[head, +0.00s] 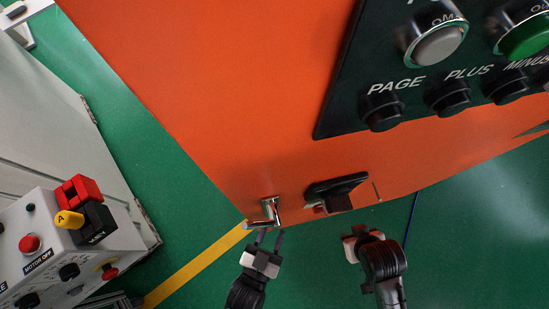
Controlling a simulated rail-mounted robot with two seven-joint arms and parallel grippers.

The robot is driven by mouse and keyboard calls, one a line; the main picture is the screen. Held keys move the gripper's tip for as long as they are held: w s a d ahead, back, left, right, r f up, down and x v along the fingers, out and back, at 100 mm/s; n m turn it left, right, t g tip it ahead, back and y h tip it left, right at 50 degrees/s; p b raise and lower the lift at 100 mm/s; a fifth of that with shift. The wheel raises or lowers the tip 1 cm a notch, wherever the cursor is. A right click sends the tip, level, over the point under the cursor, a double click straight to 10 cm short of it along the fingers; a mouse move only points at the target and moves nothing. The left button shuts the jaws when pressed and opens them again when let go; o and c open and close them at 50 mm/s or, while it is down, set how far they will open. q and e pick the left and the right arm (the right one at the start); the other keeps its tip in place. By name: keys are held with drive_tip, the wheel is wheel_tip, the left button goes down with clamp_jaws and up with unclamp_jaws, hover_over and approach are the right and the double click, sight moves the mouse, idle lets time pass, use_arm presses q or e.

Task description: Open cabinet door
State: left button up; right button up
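The orange cabinet (215,90) fills the upper middle of the head view. A shiny metal handle (270,211) sits at its lower edge, left of a black latch-like fitting (338,193). My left gripper (268,234) is just below the metal handle, with its two thin fingers apart and pointing up at it. The tips are close to the handle; I cannot tell whether they touch it. My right gripper (354,243) is below the black fitting and apart from it; its fingers are too foreshortened to read. No open gap shows in the orange front.
A black control panel (350,100) with large buttons and knobs is on the cabinet at upper right. A grey control box (50,250) with red and yellow switches stands at lower left. Green floor (150,170) with a yellow line (195,265) lies between.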

use_arm(q)
drive_tip(key=p+v, duration=0.1)
drive_tip(key=v, duration=1)
drive_tip(key=shift+s+a, duration=0.2)
drive_tip(key=shift+s, duration=0.05)
